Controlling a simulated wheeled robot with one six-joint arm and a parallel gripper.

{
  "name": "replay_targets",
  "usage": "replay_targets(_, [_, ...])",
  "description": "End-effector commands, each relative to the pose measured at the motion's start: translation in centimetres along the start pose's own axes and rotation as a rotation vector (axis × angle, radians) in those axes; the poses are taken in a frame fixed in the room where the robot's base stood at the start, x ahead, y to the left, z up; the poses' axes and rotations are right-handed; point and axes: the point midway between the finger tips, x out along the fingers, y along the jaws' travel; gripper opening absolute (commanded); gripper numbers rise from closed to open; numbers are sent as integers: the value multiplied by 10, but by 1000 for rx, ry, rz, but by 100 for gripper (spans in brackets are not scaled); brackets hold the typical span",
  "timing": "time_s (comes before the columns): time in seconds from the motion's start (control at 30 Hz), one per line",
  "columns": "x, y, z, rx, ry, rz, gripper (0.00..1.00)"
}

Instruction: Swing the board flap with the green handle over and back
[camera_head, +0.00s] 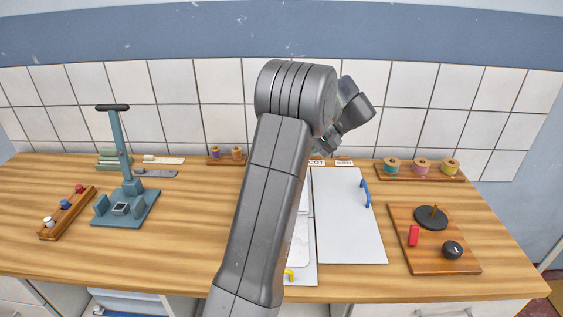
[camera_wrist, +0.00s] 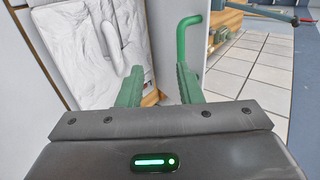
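The green handle (camera_wrist: 184,42) shows in the wrist view as a bent bar beside a pale, flat panel (camera_wrist: 162,30), which looks like the board flap. My gripper (camera_wrist: 158,76) has its two green fingers apart, with a gap between them. The handle's lower end is close to the right finger; I cannot tell if they touch. Nothing is clearly held. In the head view my arm hides the green handle and the fingers. A white board with a blue handle (camera_head: 365,193) lies flat at right, and a yellow handle (camera_head: 289,274) shows at the arm's lower edge.
In the head view, a teal press (camera_head: 124,206) stands at left beside a peg rack (camera_head: 67,212). A wooden board with a dial (camera_head: 436,256) lies at right, below a spool rack (camera_head: 420,170). The tiled wall (camera_head: 425,95) closes the back.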

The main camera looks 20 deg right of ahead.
Motion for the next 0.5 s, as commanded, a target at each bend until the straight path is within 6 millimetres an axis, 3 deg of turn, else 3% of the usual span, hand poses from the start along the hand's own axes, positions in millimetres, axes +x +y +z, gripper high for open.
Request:
replay_targets(0.23, [-50,-2,0,-4,2,-2,33])
replay_targets(0.5, [-71,-4,1,-5,-1,-3,33])
